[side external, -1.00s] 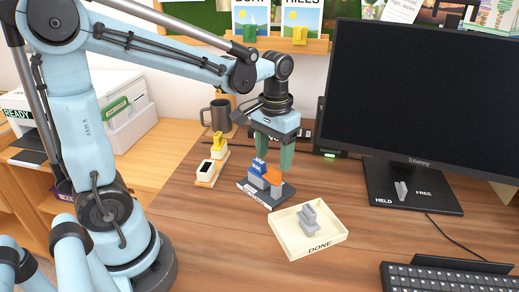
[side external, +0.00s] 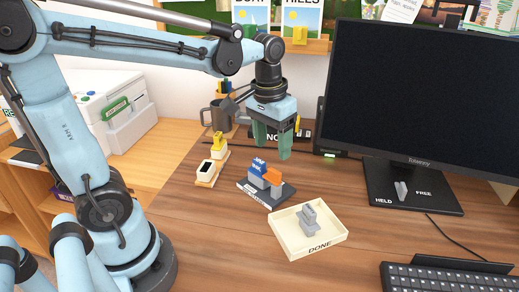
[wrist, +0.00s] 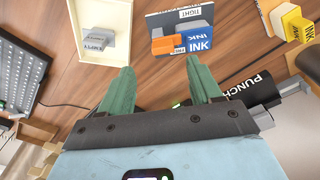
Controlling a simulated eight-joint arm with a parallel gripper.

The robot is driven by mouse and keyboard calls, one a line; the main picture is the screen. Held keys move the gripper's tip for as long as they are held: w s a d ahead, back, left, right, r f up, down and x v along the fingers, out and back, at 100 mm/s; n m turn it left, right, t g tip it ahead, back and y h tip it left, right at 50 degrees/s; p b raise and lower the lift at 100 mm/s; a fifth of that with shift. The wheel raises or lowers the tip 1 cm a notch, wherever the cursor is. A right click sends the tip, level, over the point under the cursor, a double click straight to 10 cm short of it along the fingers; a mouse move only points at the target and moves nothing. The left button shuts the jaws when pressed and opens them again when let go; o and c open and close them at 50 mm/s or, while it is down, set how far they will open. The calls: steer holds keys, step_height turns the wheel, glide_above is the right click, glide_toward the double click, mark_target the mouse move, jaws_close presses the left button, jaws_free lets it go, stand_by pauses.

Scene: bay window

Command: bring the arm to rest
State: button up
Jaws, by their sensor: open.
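My gripper (side external: 272,150) hangs above the desk with its two green fingers apart and nothing between them. In the wrist view the fingers (wrist: 162,85) also stand apart, with bare wood between them. A dark tray (side external: 258,196) with grey, blue and orange blocks (side external: 265,175) sits on the desk below and in front of the gripper. A cream tray (side external: 290,238) marked DONE holds grey pieces (side external: 308,217) at the right. The gripper touches none of these.
A monitor (side external: 425,90) on a dark stand (side external: 412,185) fills the right side. A keyboard (side external: 440,277) lies front right. A grey mug (side external: 218,115) stands behind the yellow-topped piece (side external: 218,142). The front middle of the desk is clear.

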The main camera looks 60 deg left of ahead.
steer(key=shift+s+d+f+m+t, duration=0.25)
steer(key=shift+s+d+m+t, duration=0.1)
steer(key=shift+s+t, duration=0.55)
steer(key=shift+s+d+f+m+t, duration=0.35)
steer(key=shift+s+t, duration=0.25)
steer(key=shift+t, duration=0.5)
steer(key=shift+s+d+f+m+t, duration=0.2)
steer(key=shift+s+d+m+t, duration=0.2)
steer(key=shift+s+t, duration=0.5)
steer(key=shift+w, duration=0.15)
